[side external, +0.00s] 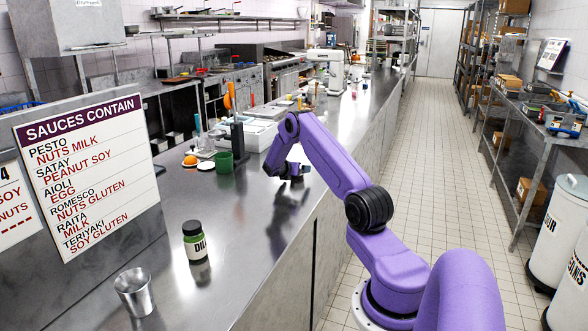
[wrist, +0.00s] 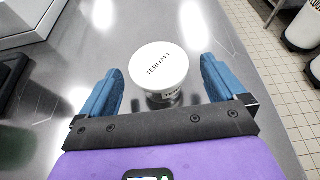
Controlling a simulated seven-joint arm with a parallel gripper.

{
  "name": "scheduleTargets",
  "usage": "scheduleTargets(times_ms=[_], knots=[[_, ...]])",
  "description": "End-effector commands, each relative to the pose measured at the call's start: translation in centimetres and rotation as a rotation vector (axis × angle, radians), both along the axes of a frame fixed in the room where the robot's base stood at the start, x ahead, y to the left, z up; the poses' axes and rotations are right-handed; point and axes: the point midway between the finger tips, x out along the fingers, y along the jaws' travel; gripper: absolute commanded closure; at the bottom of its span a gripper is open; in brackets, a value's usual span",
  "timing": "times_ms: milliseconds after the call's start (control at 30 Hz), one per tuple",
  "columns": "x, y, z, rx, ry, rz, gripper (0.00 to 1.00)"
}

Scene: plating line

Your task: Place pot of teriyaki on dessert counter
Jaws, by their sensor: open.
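The pot of teriyaki (wrist: 158,68) is a small round pot with a white lid marked "TERIYAKI", standing on the steel counter in the wrist view. My gripper (wrist: 162,78) is open, with one blue finger to each side of the pot and a gap on both sides. In the side external view my gripper (side external: 291,180) is low over the steel counter (side external: 255,215), and I cannot make out the pot there. No surface is labelled as the dessert counter in either view.
A sauce sign (side external: 88,175) lists teriyaki as soy and gluten. A dill jar (side external: 196,242) and a metal cup (side external: 134,291) stand nearer the front. A green cup (side external: 224,162) and an orange (side external: 190,160) are left of my gripper. Shelving (side external: 520,110) lines the right wall.

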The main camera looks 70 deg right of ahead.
Motion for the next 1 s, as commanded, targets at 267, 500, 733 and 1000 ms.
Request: scheduleTargets(times_ms=[267,500,733,1000], knots=[[0.2,1.8,1.1,0.001,0.002,0.004,0.03],[0.3,6.3,3.0,0.000,0.000,0.004,0.03],[0.4,9.7,4.3,0.000,0.000,0.003,0.03],[0.9,12.5,5.4,0.012,-0.026,0.002,0.03]])
